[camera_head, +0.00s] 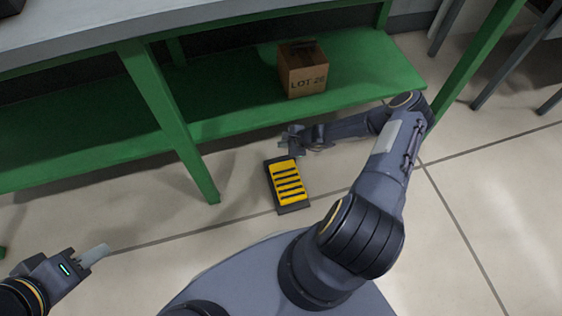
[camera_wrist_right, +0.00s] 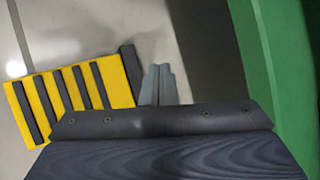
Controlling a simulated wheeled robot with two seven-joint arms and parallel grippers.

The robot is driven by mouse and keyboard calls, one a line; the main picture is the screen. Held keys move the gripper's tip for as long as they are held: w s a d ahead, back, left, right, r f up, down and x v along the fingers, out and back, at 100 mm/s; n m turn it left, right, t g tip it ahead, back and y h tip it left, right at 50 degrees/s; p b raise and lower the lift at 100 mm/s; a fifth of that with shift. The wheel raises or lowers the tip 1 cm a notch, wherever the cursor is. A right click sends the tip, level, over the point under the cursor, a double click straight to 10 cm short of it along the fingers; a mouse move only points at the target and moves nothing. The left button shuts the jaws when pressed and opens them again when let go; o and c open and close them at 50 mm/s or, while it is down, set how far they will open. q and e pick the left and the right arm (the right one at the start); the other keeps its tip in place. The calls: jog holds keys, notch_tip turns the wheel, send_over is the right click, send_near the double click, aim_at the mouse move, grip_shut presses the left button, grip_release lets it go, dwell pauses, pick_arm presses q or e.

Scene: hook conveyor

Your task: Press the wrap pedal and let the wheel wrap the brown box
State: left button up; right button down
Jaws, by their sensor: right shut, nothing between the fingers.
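The pedal (camera_head: 289,182) is a yellow plate with black stripes in a dark frame on the floor, in the middle of the head view. It also shows at the left of the right wrist view (camera_wrist_right: 70,95). My right gripper (camera_head: 294,150) is shut and empty at the pedal's far end; I cannot tell whether it touches. Its closed fingers show in the right wrist view (camera_wrist_right: 160,83), beside the pedal's dark end. The brown box (camera_head: 303,70), marked LOT and a number, sits on the green lower shelf. My left gripper (camera_head: 95,255) is empty at the lower left; its jaw gap is unclear. No wheel is visible.
The green bench's lower shelf (camera_head: 350,72) runs behind the pedal, close to my right forearm. A green leg (camera_head: 172,120) stands left of the pedal. The grey bench top (camera_head: 110,32) is above. The tiled floor (camera_head: 490,190) is clear at the right.

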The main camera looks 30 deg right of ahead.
aim_at(283, 162)
jog(key=shift+f, duration=0.1)
jog(key=f+b, duration=0.4)
jog(key=f, duration=0.1)
jog(key=f+b, duration=0.2)
jog(key=f, duration=0.1)
jog(key=shift+s+a+f, duration=0.1)
jog(key=shift+s+f, duration=0.15)
jog(key=shift+s, duration=0.05)
jog(key=shift+b, duration=0.3)
dwell(1.4)
jog(key=shift+f+b, duration=0.35)
jog(key=shift+f, duration=0.1)
jog(key=shift+f, duration=0.25)
dwell(0.4)
